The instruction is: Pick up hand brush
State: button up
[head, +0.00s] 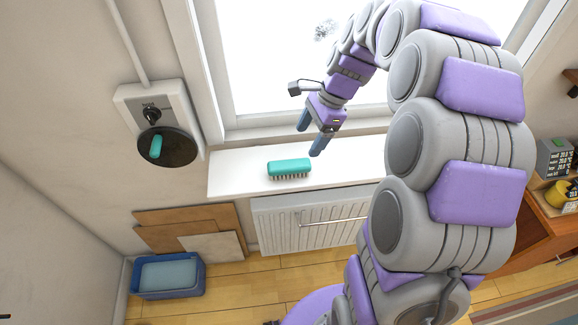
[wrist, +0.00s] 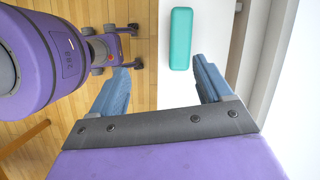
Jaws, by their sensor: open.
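The hand brush (head: 289,167) has a teal back and dark bristles pointing down. It lies on the white windowsill (head: 232,168) in the head view. In the wrist view the teal back of the brush (wrist: 181,39) shows at the top, beyond the fingertips and closer to the right finger. My gripper (head: 310,138) is open and empty, above the sill and up to the right of the brush. In the wrist view my gripper (wrist: 163,62) shows two blue fingers spread apart, not touching the brush.
A white radiator (head: 290,228) is below the sill, and the window (head: 270,60) is behind it. A dark round plate (head: 178,149) with a teal item is on the left wall. A blue bin (head: 167,291) and boards (head: 190,228) are on the floor. The sill around the brush is clear.

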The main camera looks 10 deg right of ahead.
aim_at(291, 163)
jog(key=w+f, duration=0.1)
jog(key=f, duration=0.3)
jog(key=w+a+f+m+b, duration=0.1)
jog(key=f, duration=0.3)
jog(key=w+a+f+m+b, duration=0.1)
jog(key=f, duration=0.3)
jog(key=shift+w+a+f, duration=0.1)
jog(key=shift+w+a, duration=0.15)
jog(key=shift+w, duration=0.1)
jog(key=shift+w+b+x, duration=0.15)
jog(key=shift+b+x, duration=0.15)
jog(key=shift+x, duration=1)
jog(key=shift+w+b+x, duration=0.15)
jog(key=shift+b+x, duration=0.1)
jog(key=shift+x, duration=1.1)
jog(key=shift+d, duration=0.1)
jog(key=shift+c, duration=0.4)
jog(key=c, duration=1)
